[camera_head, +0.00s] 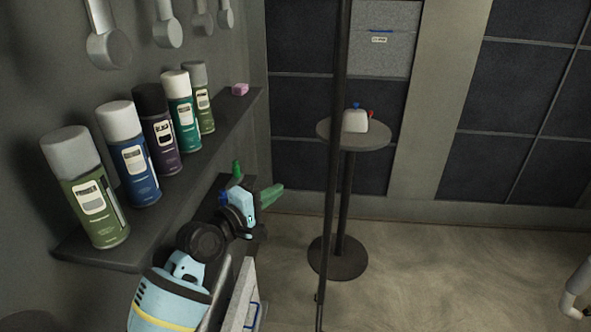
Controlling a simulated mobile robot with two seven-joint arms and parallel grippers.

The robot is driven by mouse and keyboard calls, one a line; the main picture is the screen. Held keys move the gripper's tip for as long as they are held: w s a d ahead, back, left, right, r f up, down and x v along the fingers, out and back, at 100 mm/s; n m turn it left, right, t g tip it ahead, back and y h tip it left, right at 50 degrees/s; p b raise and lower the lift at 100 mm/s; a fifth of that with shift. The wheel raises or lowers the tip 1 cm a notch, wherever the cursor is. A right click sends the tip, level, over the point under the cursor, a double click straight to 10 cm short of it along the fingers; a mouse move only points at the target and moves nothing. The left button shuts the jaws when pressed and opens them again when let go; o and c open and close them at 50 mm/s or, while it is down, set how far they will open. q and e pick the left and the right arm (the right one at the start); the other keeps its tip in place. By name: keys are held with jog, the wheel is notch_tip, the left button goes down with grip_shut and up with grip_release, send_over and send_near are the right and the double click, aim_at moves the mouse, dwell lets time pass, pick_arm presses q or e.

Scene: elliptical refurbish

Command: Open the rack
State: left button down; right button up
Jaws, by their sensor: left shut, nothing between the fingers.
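My left arm comes in from the lower left, light blue with black joints. Its gripper (268,196) is shut and empty, just in front of the wall shelf's lower right side. A white panel (240,297) with a blue handle (252,315) stands below the gripper, partly hidden by my arm and cut by the bottom edge. A grey panel (384,55) with a blue strip and a small label is on the back wall. I cannot tell which of these belongs to the rack. My right gripper is not in view.
Several spray cans (160,130) stand on the dark wall shelf (110,252), with a pink block (240,89) at its far end. A round table (375,135) holds a small white object (355,120). A thin dark pole (335,150) stands before it.

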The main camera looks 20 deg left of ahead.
pick_arm(q)
jog(key=s+d+x, duration=0.1)
jog(key=d+x, duration=0.1)
jog(key=x, duration=1.1)
jog(key=shift+d, duration=0.35)
